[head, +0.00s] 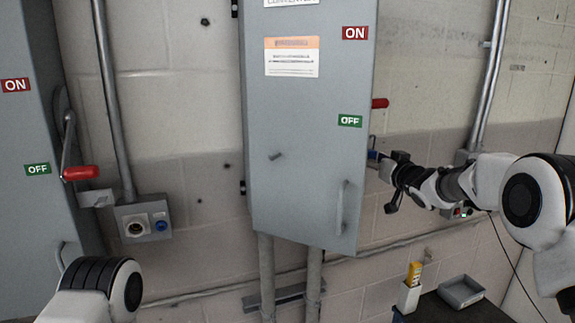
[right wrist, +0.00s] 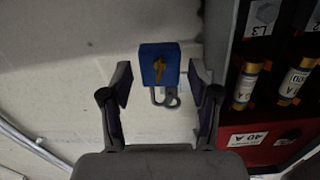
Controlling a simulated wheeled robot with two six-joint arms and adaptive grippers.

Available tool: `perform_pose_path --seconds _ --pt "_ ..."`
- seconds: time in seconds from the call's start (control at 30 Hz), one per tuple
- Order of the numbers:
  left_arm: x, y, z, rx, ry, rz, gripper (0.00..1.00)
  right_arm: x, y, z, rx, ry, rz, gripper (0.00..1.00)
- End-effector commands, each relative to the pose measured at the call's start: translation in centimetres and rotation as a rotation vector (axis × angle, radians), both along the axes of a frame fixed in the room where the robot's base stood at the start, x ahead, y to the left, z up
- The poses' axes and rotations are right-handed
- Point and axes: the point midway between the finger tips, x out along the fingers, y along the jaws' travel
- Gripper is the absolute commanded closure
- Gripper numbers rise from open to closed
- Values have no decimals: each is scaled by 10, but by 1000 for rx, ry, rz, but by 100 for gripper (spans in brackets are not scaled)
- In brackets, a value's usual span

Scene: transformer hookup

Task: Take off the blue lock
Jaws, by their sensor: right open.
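The blue lock (right wrist: 158,64) has a yellow mark on its face and a metal shackle (right wrist: 164,98). In the right wrist view it sits between the two spread fingers of my right gripper (right wrist: 161,82), with gaps on both sides. In the head view a small piece of blue (head: 373,155) shows at the right edge of the middle grey cabinet (head: 300,190), beside my right gripper (head: 384,158). What the shackle hangs on is not clear. Only a rounded part of my left arm shows at the lower left; its gripper is out of view.
A red handle end (head: 380,103) sticks out above the lock. A second grey cabinet (head: 35,210) with a red-gripped lever (head: 82,173) stands at the left. A grey tray (head: 461,291) lies at the lower right. Fuses (right wrist: 245,88) show beside the lock in the right wrist view.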

Motion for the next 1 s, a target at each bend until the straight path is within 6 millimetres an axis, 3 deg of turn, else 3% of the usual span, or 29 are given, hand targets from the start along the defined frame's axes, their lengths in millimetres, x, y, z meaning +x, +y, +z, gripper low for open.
perform_pose_path --seconds 0.1,0.23,0.27,0.33,0.37,0.47,1.0 --pt "0 0 -1 0 0 0 34 0 0 -1 0 0 0 42" --pt "0 0 -1 0 0 0 34 0 0 0 0 0 0 88" --pt "0 0 -1 0 0 0 34 0 0 0 0 0 0 94" --pt "0 0 -1 0 0 0 34 0 0 0 0 0 0 94" --pt "0 0 -1 0 0 0 34 0 0 0 0 -1 0 66" --pt "0 0 -1 0 0 0 34 0 0 0 0 -1 0 100" --pt "0 0 12 0 0 0 34 0 0 14 -1 -1 0 100"
